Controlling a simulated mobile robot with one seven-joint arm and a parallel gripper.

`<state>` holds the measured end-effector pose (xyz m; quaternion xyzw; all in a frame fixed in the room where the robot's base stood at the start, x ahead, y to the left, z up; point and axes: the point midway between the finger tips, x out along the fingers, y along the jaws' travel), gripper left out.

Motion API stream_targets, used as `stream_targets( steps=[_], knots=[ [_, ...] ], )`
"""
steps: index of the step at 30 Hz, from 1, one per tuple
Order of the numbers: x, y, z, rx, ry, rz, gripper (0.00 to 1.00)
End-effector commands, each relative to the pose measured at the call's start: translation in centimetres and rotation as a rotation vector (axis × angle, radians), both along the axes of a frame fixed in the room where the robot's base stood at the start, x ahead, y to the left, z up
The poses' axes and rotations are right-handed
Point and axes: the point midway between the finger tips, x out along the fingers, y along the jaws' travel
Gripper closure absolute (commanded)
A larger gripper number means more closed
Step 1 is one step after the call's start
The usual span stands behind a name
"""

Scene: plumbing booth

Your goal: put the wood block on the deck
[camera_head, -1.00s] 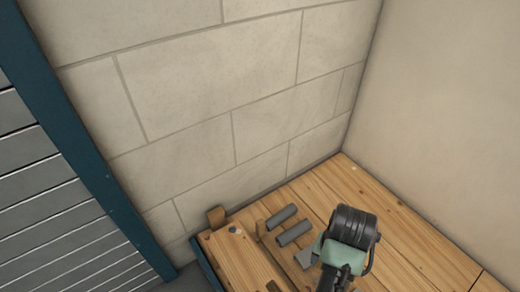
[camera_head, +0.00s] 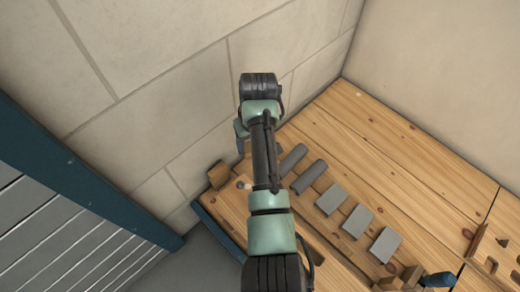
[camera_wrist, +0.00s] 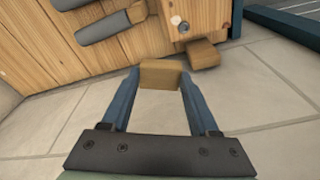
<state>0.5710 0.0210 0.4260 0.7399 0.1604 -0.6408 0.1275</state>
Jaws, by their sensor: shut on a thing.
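The wood block (camera_wrist: 162,74) is a small tan piece held between the two blue fingertips of my gripper (camera_wrist: 161,82) in the wrist view. The gripper is shut on it, in front of the stone wall. In the head view my arm hides the held block; the gripper is mostly hidden near the wall. The wooden deck (camera_head: 385,160), a plank bench top, fills the lower right of the head view. It also shows at the upper left of the wrist view (camera_wrist: 40,60). The held block appears apart from the deck.
Another wooden piece (camera_head: 219,174) sits at the deck's left edge. Two grey cylinders (camera_head: 308,177) and several flat grey plates (camera_head: 357,221) lie on the deck. A blue-handled tool (camera_head: 438,279) and notched wood pieces are nearer. The deck's far right is clear.

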Motion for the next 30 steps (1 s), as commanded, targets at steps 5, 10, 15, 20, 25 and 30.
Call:
stream_targets(
  steps=[5,10,15,20,25,30],
  knots=[
    [3.3,-0.3,-5.5,-0.003,-0.003,0.161,0.91],
    [5.3,-1.1,-8.4,-0.007,-0.007,0.280,0.91],
    [6.4,-2.0,-9.9,-0.011,-0.011,0.347,0.91],
    [6.7,-2.3,-10.2,-0.012,-0.012,0.373,0.91],
    [6.7,-2.3,-10.6,-0.012,-0.012,0.375,0.91],
    [6.7,-2.3,-11.6,-0.012,-0.012,0.373,0.91]
  ],
)
